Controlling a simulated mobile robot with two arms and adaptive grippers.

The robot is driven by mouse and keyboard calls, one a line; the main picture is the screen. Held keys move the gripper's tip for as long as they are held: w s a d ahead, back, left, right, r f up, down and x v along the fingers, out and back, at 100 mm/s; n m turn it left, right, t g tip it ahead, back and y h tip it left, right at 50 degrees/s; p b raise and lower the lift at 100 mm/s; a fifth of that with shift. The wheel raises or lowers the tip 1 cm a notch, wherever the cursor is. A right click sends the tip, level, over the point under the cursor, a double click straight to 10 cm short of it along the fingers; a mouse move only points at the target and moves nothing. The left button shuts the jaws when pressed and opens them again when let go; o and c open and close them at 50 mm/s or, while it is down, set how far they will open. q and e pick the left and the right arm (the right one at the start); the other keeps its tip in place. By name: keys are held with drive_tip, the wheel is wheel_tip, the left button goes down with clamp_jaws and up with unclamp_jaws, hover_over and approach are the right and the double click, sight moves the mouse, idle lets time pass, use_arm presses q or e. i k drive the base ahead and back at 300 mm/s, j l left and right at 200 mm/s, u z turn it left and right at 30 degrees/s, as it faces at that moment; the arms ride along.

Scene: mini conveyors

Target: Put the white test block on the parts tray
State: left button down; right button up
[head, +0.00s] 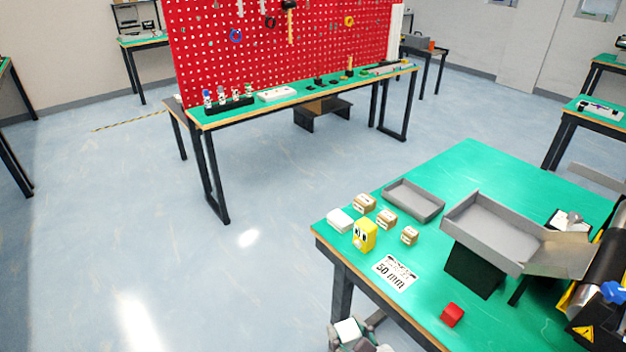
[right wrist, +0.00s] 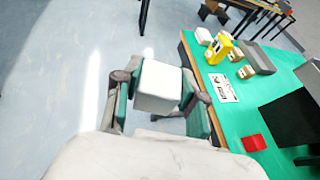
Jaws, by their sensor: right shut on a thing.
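My right gripper (head: 357,338) is at the bottom of the head view, beside the near edge of the green table (head: 466,172). It is shut on a white block (head: 347,330). In the right wrist view the white block (right wrist: 158,86) sits between the two fingers of the gripper (right wrist: 158,100), over the floor. A low grey tray (head: 413,201) lies empty on the table behind the small boxes. A second grey tray (head: 488,228) stands raised on a black support; I cannot tell which is the parts tray. My left gripper is not in view.
A red cube (head: 452,315) lies at the front. A conveyor (head: 588,285) stands right.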

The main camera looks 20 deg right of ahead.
sight(403, 196)
drive_tip(key=i+j, duration=0.15)
drive_tip(key=i, duration=0.35)
drive_tip(key=i+j+u, duration=0.1)
drive_tip(key=i, duration=0.4)
drive_tip(key=i+j, duration=0.25)
drive_tip(key=i, duration=0.3)
drive_tip(key=i+l+z, duration=0.15)
drive_tip(key=i+z, duration=0.15)
drive_tip(key=z, duration=0.2)
drive_tip(key=i+z, duration=0.3)
drive_tip(key=z, duration=0.15)
drive_tip(key=i+z, duration=0.3)
drive_tip(key=z, duration=0.2)
drive_tip(key=i+j+z, duration=0.25)
drive_tip(key=z, duration=0.25)
drive_tip(key=i+j+z, duration=0.15)
drive_tip(key=i+z, duration=0.35)
